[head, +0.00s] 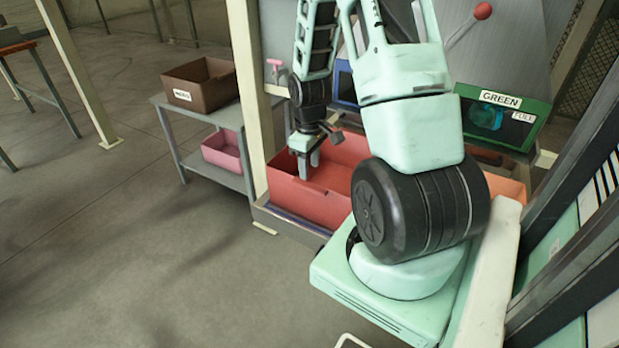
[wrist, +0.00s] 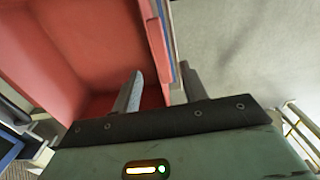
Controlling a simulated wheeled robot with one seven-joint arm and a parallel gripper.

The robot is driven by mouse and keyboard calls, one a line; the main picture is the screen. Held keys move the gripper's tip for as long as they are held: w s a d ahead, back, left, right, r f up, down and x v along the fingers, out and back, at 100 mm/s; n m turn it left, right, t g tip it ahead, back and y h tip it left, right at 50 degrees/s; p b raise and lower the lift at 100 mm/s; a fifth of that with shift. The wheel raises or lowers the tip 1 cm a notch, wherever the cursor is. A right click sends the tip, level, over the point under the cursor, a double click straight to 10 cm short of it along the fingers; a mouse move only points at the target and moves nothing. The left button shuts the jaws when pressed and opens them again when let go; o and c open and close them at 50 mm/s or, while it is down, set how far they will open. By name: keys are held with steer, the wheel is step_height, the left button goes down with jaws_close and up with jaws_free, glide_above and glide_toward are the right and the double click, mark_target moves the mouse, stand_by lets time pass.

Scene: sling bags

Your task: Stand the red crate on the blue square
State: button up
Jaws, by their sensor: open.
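The red crate (head: 302,202) stands empty under the hoppers, beside a cream post, in the head view. In the wrist view its red inside (wrist: 75,45) fills the upper left. My gripper (head: 308,167) is at the crate's near left wall, pointing down. In the wrist view my gripper (wrist: 163,85) is open, with one finger on the inner side of the wall and the other outside it. Whether the fingers touch the wall cannot be told. I cannot make out a blue square in either view.
A grey two-level table (head: 218,115) at left holds a brown labelled box (head: 200,84) above and a pink bin (head: 222,153) below. A green-framed hopper labelled GREEN (head: 500,100) is at right. An orange crate (head: 508,187) shows partly behind my arm. The left floor is clear.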

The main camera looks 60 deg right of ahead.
steer(key=w+a+r+n, duration=0.15)
steer(key=a+r, duration=0.35)
steer(key=a, duration=0.6)
steer(key=w+a+r+n, duration=0.15)
steer(key=a+r, duration=0.45)
steer(key=a, duration=0.6)
steer(key=s+a+r+n, duration=0.1)
steer(key=s+a+r, duration=0.1)
steer(key=s+a, duration=0.6)
steer(key=s+a+r+n, duration=0.2)
steer(key=s+a+r, duration=0.1)
steer(key=s+a, duration=0.5)
steer(key=shift+a+n+y, duration=0.3)
steer(key=shift+a, duration=0.3)
